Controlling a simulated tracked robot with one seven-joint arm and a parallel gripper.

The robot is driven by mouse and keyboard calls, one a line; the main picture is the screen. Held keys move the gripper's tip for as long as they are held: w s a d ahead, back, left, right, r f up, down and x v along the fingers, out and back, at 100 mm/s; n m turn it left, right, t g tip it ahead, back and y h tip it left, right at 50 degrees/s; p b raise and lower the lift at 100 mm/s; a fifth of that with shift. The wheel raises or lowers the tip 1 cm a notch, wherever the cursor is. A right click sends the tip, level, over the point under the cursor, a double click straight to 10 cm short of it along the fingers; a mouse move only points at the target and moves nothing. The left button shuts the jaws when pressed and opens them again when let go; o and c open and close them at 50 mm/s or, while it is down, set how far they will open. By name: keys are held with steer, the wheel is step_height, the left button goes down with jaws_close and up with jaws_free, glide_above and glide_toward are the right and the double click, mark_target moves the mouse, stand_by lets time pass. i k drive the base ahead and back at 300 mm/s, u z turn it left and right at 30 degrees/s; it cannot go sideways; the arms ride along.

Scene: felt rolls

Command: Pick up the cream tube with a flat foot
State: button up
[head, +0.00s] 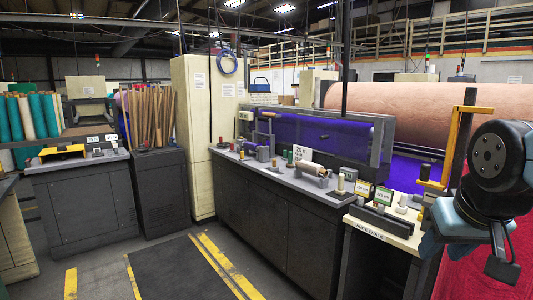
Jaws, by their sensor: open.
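A small upright cream tube (340,182) stands near the right end of the grey counter, on what looks like a flat dark foot. A shorter pale upright piece (403,202) stands on the cream-topped table closer to me. Both are small here, and I cannot tell for sure which one is the cream tube with a flat foot. My gripper (503,258) hangs at the right edge, to the right of and apart from both. Its jaws are open, and nothing shows between them.
A grey-brown roll (312,170) lies on the grey counter (258,171), left of the cream tube. Small signs (383,196) and a dark bar (378,219) crowd the near table. A yellow bracket (452,150) rises between that table and my arm. The floor mat (185,270) is clear.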

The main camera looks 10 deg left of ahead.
mark_target(340, 191)
steer(key=u, duration=0.4)
steer(key=i, duration=2.35)
steer(key=z, duration=0.75)
steer(key=k, duration=0.9)
steer(key=z, duration=0.1)
steer(key=i, duration=0.45)
